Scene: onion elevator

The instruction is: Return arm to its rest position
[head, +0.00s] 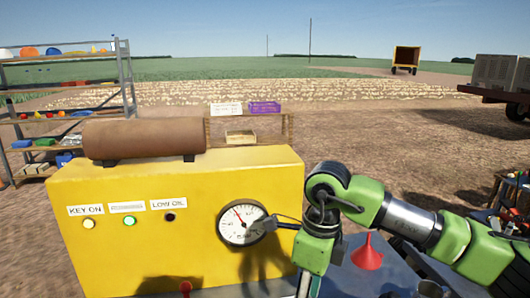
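My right arm comes in from the right, its green links bent down beside the yellow machine (270,180). My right gripper (268,224) is a small dark shape at the right edge of the round white gauge (238,222). I cannot tell whether it touches the gauge or whether its fingers are open or shut. I see nothing held in it. The gauge's red needle points up and left. The KEY ON lamp (89,223) is pale and bright, the middle lamp (130,221) is green, and the LOW OIL lamp (170,217) is dark. My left gripper is not in view.
A red funnel (367,252) stands on the grey-blue table right of the machine, near my forearm. A red knob (185,287) shows at the bottom edge. A brown cylinder (144,138) lies on the machine. A loaded shelf (65,100) stands left; open dirt lies behind.

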